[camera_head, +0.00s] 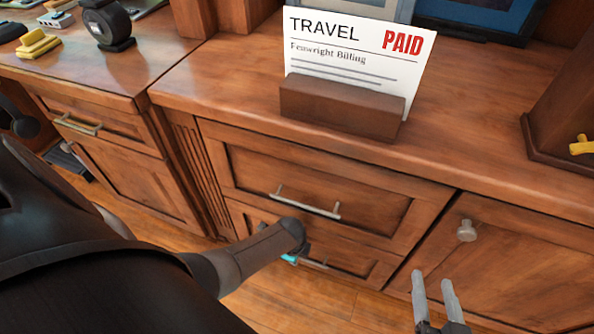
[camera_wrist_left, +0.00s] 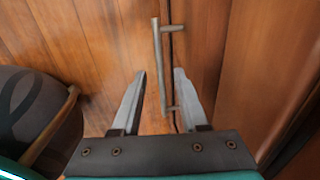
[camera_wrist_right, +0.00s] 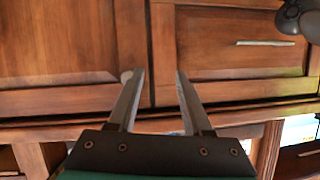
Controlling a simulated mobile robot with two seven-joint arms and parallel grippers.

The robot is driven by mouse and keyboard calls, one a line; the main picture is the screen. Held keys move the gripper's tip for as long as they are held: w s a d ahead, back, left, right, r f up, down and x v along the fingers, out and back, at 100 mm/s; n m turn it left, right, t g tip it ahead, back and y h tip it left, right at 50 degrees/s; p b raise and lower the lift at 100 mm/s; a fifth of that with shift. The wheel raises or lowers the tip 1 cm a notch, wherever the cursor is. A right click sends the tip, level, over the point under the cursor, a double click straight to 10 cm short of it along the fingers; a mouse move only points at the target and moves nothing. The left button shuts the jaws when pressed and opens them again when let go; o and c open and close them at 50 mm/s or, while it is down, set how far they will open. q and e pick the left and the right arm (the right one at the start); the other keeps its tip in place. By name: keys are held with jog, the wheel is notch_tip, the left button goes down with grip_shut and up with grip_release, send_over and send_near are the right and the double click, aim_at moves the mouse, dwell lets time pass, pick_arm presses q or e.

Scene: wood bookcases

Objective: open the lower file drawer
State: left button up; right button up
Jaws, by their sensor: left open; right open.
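The lower file drawer (camera_head: 350,260) is shut in the wood cabinet, below a shut upper drawer (camera_head: 345,188) with a silver bar handle (camera_head: 305,203). My left arm crosses in front of the lower drawer and hides much of it and most of its handle. In the left wrist view a bar handle (camera_wrist_left: 158,65) stands between the two spread fingers of my left gripper (camera_wrist_left: 160,72), which are open and not closed on it. My right gripper (camera_head: 433,278) is open and empty before the cabinet door at right; it also shows in the right wrist view (camera_wrist_right: 160,72).
The cabinet door (camera_head: 510,265) has a round knob (camera_head: 466,231) near my right gripper. On the top stands a card (camera_head: 350,55) in a wooden holder (camera_head: 340,107). A desk (camera_head: 110,75) with small objects is at left. Wood floor shows below.

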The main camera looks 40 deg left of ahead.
pick_arm(q)
jog(key=shift+w+f+b, duration=0.2)
jog(key=shift+f+b, duration=0.5)
jog(key=shift+f, duration=0.2)
pick_arm(e)
jog(key=shift+s+a+r+m+t+y, duration=0.15)
jog(key=shift+s+a+r+t+y, duration=0.15)
jog(key=shift+a+r+t, duration=0.35)
jog(key=shift+s+a+r+m+t+y, duration=0.15)
jog(key=shift+a+r+t+y, duration=0.15)
jog(key=shift+t, duration=0.55)
pick_arm(q)
jog(key=shift+c, duration=0.3)
grip_shut()
